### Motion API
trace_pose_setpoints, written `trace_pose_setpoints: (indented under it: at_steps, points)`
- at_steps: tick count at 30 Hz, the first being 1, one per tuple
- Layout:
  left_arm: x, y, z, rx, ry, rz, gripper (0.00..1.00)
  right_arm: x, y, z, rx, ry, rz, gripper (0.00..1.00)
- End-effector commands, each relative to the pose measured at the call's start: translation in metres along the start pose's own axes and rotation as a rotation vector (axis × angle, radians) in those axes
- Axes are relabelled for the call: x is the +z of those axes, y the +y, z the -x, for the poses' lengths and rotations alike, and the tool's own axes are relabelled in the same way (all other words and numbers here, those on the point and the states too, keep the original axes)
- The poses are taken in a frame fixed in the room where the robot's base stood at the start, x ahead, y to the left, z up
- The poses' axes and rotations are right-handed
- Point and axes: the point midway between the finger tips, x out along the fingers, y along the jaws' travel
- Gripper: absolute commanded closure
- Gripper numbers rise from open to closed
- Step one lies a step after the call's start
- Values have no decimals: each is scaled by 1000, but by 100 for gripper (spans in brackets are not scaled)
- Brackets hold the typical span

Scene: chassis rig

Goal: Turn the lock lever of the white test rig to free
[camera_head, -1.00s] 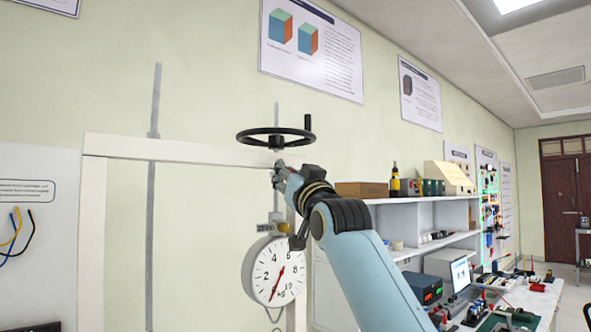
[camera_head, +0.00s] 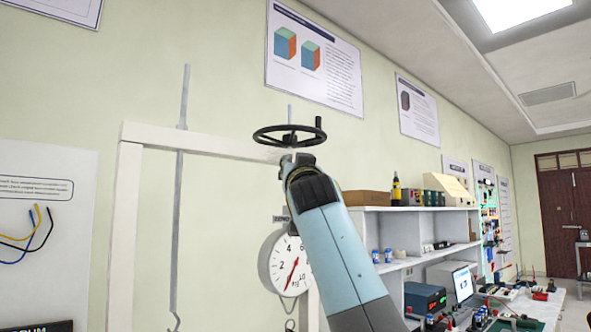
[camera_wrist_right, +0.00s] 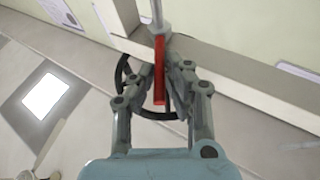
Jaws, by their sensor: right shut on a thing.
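The white test rig (camera_head: 126,220) is a tall frame with a black handwheel (camera_head: 290,135) above its top beam. In the right wrist view, the red lock lever (camera_wrist_right: 159,75) stands out from a grey rod at the beam. My right gripper (camera_wrist_right: 163,82) has a finger on each side of the lever and is shut on it. In the head view, my right gripper (camera_head: 291,160) is just below the handwheel. My forearm hides the lever and most of the gripper there. My left gripper is out of view.
A round dial scale (camera_head: 283,270) hangs below the beam, partly behind my right arm. The handwheel rim (camera_wrist_right: 122,75) passes close behind the fingers in the wrist view. A grey shelf unit (camera_head: 425,225) and a cluttered bench stand on the right.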

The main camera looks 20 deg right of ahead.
Motion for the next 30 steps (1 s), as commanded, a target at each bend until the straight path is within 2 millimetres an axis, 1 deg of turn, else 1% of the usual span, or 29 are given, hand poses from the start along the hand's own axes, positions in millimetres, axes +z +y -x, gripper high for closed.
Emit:
trace_pose_setpoints:
  at_steps: [1, 2, 6, 7, 14, 17, 25, 27, 30]
  points:
    - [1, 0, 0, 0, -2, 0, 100, -1, 0, 0, 0, 0, -1, 100]
    - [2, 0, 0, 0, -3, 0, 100, -1, 0, 0, 0, 0, -1, 86]
    - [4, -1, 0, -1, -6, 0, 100, 0, 0, 0, 0, 0, -1, 68]
    - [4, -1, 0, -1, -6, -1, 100, 0, 0, 0, 0, 0, -1, 66]
    - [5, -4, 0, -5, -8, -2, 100, 0, 0, 0, 0, 0, 0, 66]
    - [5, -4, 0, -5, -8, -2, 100, 0, 0, 7, -1, 0, -1, 66]
    - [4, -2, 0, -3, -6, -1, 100, 1, 0, 53, 0, -2, -3, 66]
    - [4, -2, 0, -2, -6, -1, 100, 1, -1, 63, -1, -1, -2, 66]
    - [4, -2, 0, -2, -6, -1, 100, 1, -1, 72, -1, -1, -3, 66]
